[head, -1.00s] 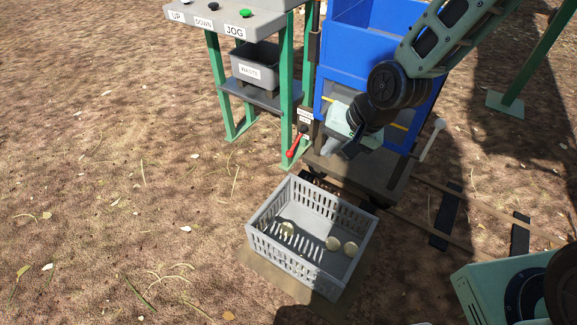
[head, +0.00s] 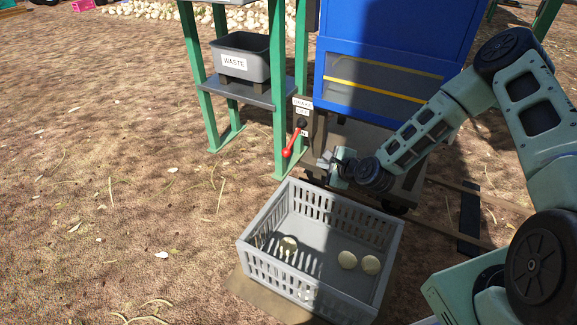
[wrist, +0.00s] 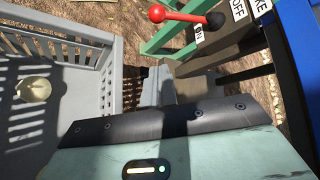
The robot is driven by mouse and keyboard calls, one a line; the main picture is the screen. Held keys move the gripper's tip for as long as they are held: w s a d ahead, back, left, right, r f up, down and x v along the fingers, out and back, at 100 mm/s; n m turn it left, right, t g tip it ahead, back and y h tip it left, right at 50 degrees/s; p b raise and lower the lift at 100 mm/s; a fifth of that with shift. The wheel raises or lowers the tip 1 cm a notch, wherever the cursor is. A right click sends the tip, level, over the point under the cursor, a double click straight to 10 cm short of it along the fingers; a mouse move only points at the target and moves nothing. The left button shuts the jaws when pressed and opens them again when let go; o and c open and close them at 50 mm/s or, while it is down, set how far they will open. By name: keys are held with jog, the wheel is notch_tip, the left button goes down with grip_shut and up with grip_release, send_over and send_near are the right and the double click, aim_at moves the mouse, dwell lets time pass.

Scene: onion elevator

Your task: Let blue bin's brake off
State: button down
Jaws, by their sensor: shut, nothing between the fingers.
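The brake lever (head: 292,146) has a red arm and knob and a black pivot. It slants down and left from the post beside the blue bin (head: 395,45). The post carries BRAKE and OFF labels. The wrist view shows the lever (wrist: 180,16) at the top, with OFF and ON labels beside its pivot. My gripper (head: 325,163) is shut and empty, a little right of and below the lever, apart from it. Its fingers (wrist: 160,88) point toward the lever side in the wrist view. The bin stands on a dark cart with its lower parts partly hidden by my arm.
A grey slatted crate (head: 250,255) with a few onions stands on the ground just below my gripper. Green posts (head: 278,90) and a shelf with a grey WASTE tub (head: 240,60) stand left of the lever. Rails (head: 490,207) run to the right.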

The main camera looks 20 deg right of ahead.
aim_at(294, 138)
jog(key=shift+w+d+f+m+t+h, duration=0.15)
jog(key=shift+w+d+f+m, duration=0.15)
jog(key=shift+f, duration=0.2)
jog(key=shift+w+d+f+m+t+h, duration=0.1)
jog(key=shift+w+f+m+t+h, duration=0.05)
jog(key=shift+f+m, duration=0.3)
jog(key=shift+b, duration=0.3)
jog(key=w+a+f+b, duration=0.3)
jog(key=w+a+b, duration=0.2)
jog(key=w+b, duration=0.2)
jog(key=shift+w+a, duration=0.3)
jog(key=shift+w, duration=1.05)
jog(key=shift+r, duration=0.1)
jog(key=shift+s+a+r+p, duration=0.15)
jog(key=shift+r+p, duration=0.2)
jog(key=shift+p, duration=0.5)
